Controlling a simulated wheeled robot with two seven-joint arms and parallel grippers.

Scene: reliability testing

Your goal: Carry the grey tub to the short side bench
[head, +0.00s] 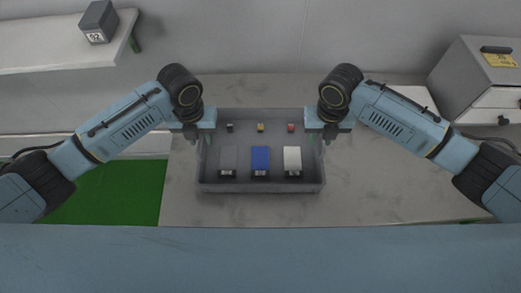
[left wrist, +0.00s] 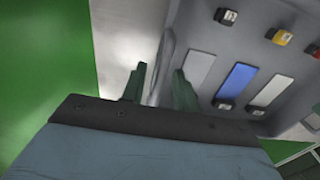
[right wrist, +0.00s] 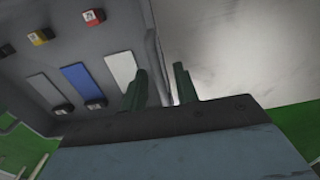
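The grey tub (head: 262,188) sits on the grey-topped table in the middle of the head view. It holds three small blocks at the back and three flat panels, grey, blue and white, in front. My left gripper (head: 201,136) is at the tub's left wall; in the left wrist view its green fingers (left wrist: 156,88) stand apart, one on each side of the wall. My right gripper (head: 321,136) is at the right wall; in the right wrist view its fingers (right wrist: 161,88) also straddle the wall, with gaps showing. A white-topped bench (head: 50,50) is at the upper left.
A dark labelled box (head: 98,22) stands on the white-topped bench. A grey cabinet with drawers (head: 470,80) stands at the right. The table (head: 375,180) is clear to the right of the tub. Green floor (head: 120,195) shows at the left.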

